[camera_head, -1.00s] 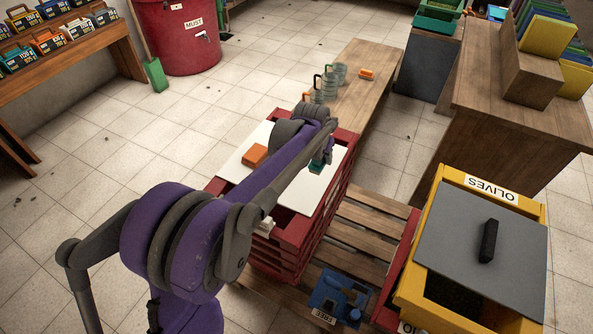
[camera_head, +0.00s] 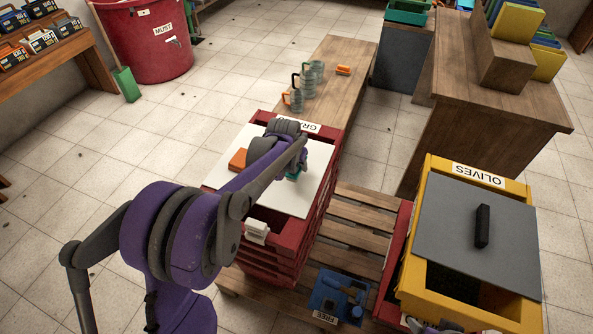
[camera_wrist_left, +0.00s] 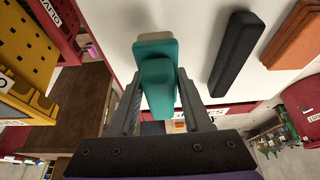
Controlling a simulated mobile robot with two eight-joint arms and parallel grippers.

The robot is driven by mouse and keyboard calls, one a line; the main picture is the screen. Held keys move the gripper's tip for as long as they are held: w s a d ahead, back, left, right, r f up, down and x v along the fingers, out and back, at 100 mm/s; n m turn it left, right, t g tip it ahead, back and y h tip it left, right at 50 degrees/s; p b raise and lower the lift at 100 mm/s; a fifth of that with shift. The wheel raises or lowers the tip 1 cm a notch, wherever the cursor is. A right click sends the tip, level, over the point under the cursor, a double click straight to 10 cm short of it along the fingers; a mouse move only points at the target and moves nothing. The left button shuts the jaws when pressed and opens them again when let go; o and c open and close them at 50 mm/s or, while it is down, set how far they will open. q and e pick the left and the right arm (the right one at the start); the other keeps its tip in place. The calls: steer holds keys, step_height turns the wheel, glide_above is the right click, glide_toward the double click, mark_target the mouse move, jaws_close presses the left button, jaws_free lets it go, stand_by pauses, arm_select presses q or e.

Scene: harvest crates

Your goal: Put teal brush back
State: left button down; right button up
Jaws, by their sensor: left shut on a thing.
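The teal brush (camera_wrist_left: 157,88) is held between the fingers of my left gripper (camera_wrist_left: 160,100) in the left wrist view. In the head view only a bit of the teal brush (camera_head: 293,175) shows beside my left gripper (camera_head: 288,170), over the white lid (camera_head: 310,180) on the red crate stack (camera_head: 325,215). I cannot tell whether the brush touches the lid. A blue holder (camera_head: 325,290) with recesses and a label lies on the wooden pallet.
An orange block (camera_head: 238,159) and a black handle (camera_wrist_left: 236,52) are on the white lid. A yellow olives crate (camera_head: 415,255) with a grey lid (camera_head: 445,240) stands at the right. Several jars stand on a wooden bench (camera_head: 345,60) behind.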

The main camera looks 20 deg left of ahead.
mark_target(297, 171)
arm_select(q)
steer(key=shift+f, duration=1.5)
steer(key=shift+c, duration=1.7)
jaws_free()
